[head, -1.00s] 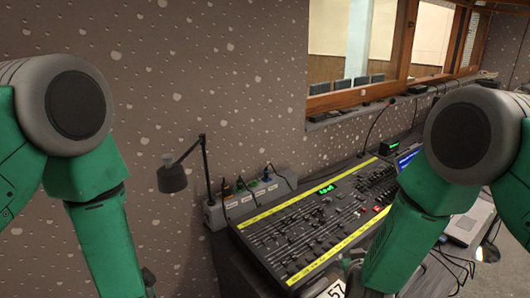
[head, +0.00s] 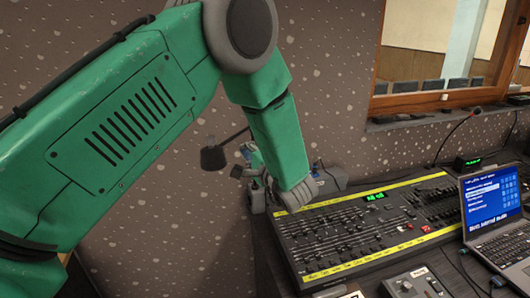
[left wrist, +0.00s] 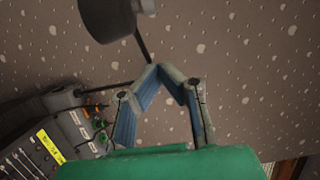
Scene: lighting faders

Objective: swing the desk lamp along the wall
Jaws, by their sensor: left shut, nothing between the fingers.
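The desk lamp's dark shade (head: 213,156) hangs in front of the wall, left of my left forearm. Its thin arm rises to the right and passes behind that forearm, which hides the post. In the left wrist view the shade (left wrist: 107,18) is at the top, with the thin dark post running beneath it. My left gripper (left wrist: 165,70) is shut and empty, its blue-padded fingers meeting at the tips below the shade, apart from it in the picture. In the head view the gripper is mostly hidden behind the forearm. My right gripper is out of view.
A mixing desk (head: 350,228) with faders and yellow strips stands right of the lamp. A laptop (head: 492,212) is at the far right. A socket box with coloured plugs (left wrist: 88,125) sits by the lamp base. The speckled wall (head: 320,80) is bare above.

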